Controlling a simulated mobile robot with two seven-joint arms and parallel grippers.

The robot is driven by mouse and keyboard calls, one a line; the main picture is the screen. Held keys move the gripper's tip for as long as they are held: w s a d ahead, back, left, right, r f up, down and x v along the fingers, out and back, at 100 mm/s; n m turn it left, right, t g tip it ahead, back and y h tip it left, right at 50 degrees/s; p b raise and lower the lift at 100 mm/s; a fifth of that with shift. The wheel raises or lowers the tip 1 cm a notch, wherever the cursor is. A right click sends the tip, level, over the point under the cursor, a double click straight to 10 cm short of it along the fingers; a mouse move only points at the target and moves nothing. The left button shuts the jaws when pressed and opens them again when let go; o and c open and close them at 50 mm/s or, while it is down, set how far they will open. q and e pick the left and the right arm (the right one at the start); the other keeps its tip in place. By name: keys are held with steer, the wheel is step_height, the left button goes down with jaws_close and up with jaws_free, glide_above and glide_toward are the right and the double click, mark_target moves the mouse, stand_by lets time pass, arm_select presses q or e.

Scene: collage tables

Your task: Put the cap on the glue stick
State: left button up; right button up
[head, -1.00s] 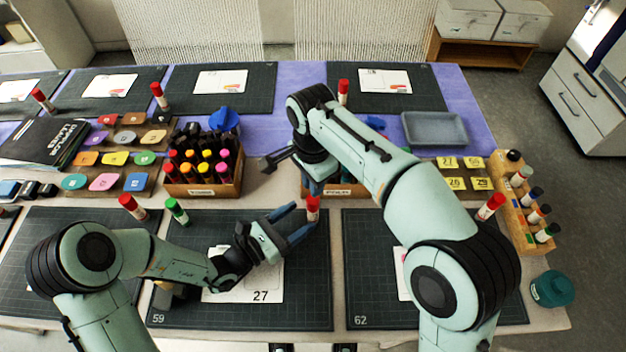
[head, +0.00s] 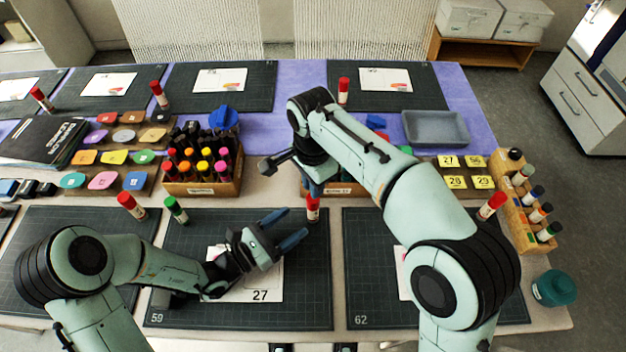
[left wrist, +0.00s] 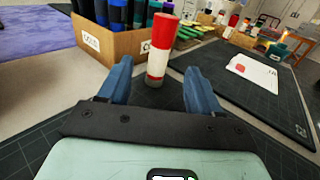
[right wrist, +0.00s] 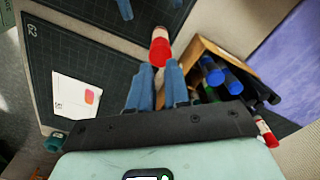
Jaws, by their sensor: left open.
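A glue stick (head: 313,215) stands upright at the back edge of the dark mat in the middle. Its red cap (left wrist: 162,30) sits on top of the white body in the left wrist view, with no gap visible. My right gripper (right wrist: 160,65) points down from above, its fingers close together at the two sides of the cap's top; the cap also shows in the right wrist view (right wrist: 160,47). My left gripper (head: 298,226) is open and empty, left of and nearer than the stick. In the left wrist view the stick stands beyond its fingertips (left wrist: 157,75).
A wooden box of pens (head: 203,187) stands left; another (right wrist: 203,48) is beside the stick, partly hidden by my right arm. A red-capped (head: 132,206) and a green-capped glue stick (head: 176,210) stand left. A paper sheet (head: 262,291) lies on the mat under my left arm.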

arm_select(q)
steer(key=shift+f+b, duration=0.4)
steer(key=shift+f, duration=0.1)
arm_select(e)
steer(key=shift+f, duration=0.95)
arm_select(q)
steer(key=shift+s+f+b, duration=0.2)
steer(key=shift+f+b, duration=0.1)
steer(key=shift+f, duration=0.15)
arm_select(e)
steer(key=shift+s+f, duration=0.1)
steer(key=shift+f, duration=0.4)
step_height(320, 180, up, 6)
steer(key=p, duration=0.6)
steer(key=shift+r, duration=0.1)
arm_select(q)
step_height(320, 180, up, 7)
steer(key=w, duration=0.1)
